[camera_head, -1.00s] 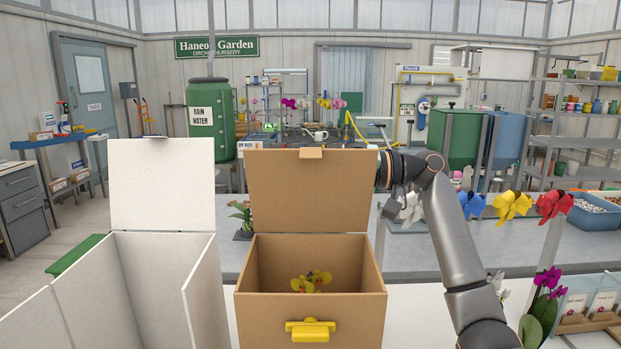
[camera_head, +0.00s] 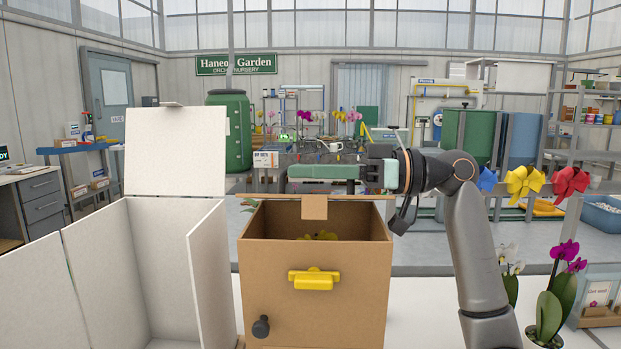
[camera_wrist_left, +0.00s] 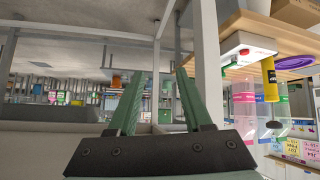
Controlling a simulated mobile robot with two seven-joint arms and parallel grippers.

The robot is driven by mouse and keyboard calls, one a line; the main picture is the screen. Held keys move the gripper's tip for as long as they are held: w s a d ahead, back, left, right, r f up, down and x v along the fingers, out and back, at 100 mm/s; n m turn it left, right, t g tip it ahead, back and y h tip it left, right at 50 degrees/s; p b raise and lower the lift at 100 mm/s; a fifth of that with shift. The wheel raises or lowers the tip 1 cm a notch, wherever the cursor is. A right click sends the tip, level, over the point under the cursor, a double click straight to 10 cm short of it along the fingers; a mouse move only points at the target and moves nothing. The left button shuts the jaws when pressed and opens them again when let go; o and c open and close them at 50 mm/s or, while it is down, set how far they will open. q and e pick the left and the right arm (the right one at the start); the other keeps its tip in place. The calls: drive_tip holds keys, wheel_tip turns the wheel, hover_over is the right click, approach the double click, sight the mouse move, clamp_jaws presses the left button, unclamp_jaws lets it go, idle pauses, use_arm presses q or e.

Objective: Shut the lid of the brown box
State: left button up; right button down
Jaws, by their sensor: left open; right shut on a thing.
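A gap still shows between lid and rim. My left gripper (camera_wrist_left: 162,74) is open and empty in the left wrist view. It does not show clearly in the head view.
Yellow blooms (camera_head: 322,236) show inside the brown box. A white box (camera_head: 165,260) with its lid raised stands close on the left. Potted purple orchids (camera_head: 556,290) and a framed display stand at right. A grey bench runs behind.

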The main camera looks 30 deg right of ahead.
sight(309, 197)
drive_tip(key=shift+s+a+f+n+b, duration=0.1)
drive_tip(key=shift+s+f+n+b, duration=0.1)
drive_tip(key=shift+f+n+b, duration=0.2)
drive_tip(key=shift+s+a+f+n+b, duration=0.1)
drive_tip(key=shift+s+f+n+b, duration=0.15)
drive_tip(key=shift+f+n, duration=0.2)
drive_tip(key=shift+s+a+f+n+b, duration=0.2)
drive_tip(key=shift+f+n+b, duration=0.15)
drive_tip(key=shift+n+b, duration=0.15)
drive_tip(key=shift+f, duration=0.2)
drive_tip(key=shift+s+f+b, duration=0.15)
drive_tip(key=shift+f+b, duration=0.05)
drive_tip(key=shift+b, duration=0.1)
drive_tip(key=shift+a, duration=0.1)
drive_tip(key=shift+f, duration=0.15)
drive_tip(key=c, duration=0.9)
unclamp_jaws()
